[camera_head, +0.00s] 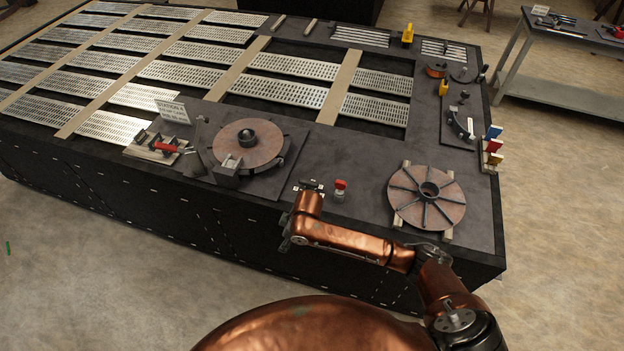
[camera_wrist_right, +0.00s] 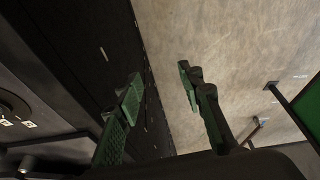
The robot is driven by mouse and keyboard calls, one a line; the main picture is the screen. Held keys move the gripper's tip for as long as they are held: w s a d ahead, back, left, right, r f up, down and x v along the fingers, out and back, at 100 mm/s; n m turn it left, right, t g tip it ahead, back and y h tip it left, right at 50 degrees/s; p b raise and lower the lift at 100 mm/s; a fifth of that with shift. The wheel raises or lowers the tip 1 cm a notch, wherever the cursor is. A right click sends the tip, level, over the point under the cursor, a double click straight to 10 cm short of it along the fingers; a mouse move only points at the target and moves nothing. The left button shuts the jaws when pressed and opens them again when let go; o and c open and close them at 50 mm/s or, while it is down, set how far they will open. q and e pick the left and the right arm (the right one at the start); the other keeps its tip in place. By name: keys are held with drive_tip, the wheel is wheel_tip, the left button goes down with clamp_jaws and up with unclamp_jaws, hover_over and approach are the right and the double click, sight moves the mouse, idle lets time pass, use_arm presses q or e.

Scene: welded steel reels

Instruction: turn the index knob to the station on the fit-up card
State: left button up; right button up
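A small black dial with white tags (camera_head: 312,185), possibly the index knob, sits at the bench's front edge, partly hidden behind my right wrist. What seems to be the same dial shows at the left edge of the right wrist view (camera_wrist_right: 10,106); its setting is unreadable. My left gripper is not in view.
A red-topped button (camera_head: 340,186) stands just right of the dial. A reel disc (camera_head: 262,152) with a black hub lies on the left fixture; a ribbed reel (camera_head: 410,196) lies at right. A clamp tray (camera_head: 150,150) sits left.

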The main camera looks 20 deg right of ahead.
drive_tip(key=w+d+r+h, duration=0.3)
drive_tip(key=w+d+r, duration=0.25)
drive_tip(key=w, duration=0.35)
wheel_tip(320, 180, up, 7)
drive_tip(key=h, duration=0.1)
hover_over(312, 183)
drive_tip(key=s+a, duration=0.1)
drive_tip(key=shift+m, duration=0.3)
drive_tip(key=shift+w+d+f, duration=0.1)
drive_tip(key=shift+w+f, duration=0.05)
drive_tip(key=shift+f, duration=0.95)
drive_tip(key=shift+w+d+f, duration=0.15)
drive_tip(key=shift+w+f, duration=0.05)
drive_tip(key=shift+f, duration=0.9)
drive_tip(key=shift+w+d+f, duration=0.1)
drive_tip(key=shift+w+f, duration=0.05)
drive_tip(key=shift+f, duration=0.95)
drive_tip(key=shift+c, duration=0.7)
clamp_jaws()
